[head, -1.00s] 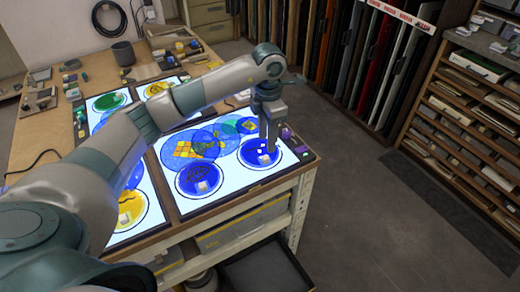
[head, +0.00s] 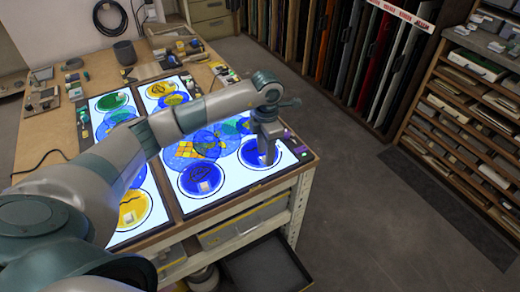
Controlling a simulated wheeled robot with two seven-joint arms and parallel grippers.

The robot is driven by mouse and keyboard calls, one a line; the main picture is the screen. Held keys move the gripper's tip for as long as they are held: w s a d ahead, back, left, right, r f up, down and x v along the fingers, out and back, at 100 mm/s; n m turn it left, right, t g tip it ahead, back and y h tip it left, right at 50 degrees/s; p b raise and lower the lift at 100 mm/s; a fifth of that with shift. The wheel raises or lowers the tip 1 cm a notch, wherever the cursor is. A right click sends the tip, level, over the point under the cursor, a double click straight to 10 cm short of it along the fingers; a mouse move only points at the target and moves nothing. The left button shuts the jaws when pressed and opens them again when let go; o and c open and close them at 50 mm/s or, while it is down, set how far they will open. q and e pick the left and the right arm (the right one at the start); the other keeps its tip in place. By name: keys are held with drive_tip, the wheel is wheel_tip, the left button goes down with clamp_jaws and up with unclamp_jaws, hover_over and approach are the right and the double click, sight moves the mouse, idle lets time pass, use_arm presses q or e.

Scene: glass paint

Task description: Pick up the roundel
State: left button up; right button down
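Several round glass roundels lie on two lit white panels on the table. A blue roundel (head: 249,156) lies at the right front of the right panel (head: 228,196). My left gripper (head: 267,160) points down over this blue roundel, its fingers covering the small pale knob area. I cannot tell whether the fingers touch it or how far apart they are. Another blue roundel (head: 201,179) with a pale knob lies to its left. A yellow roundel (head: 131,212) lies on the left panel. My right gripper is not in view.
A dark pot (head: 124,53) and small tools stand on the wooden table behind the panels. An open dark drawer (head: 263,268) juts out below the front edge. Racks of glass sheets stand behind, shelves at right.

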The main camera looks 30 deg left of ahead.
use_arm(q)
drive_tip(key=shift+f, duration=0.55)
clamp_jaws()
drive_tip(key=shift+r, duration=0.15)
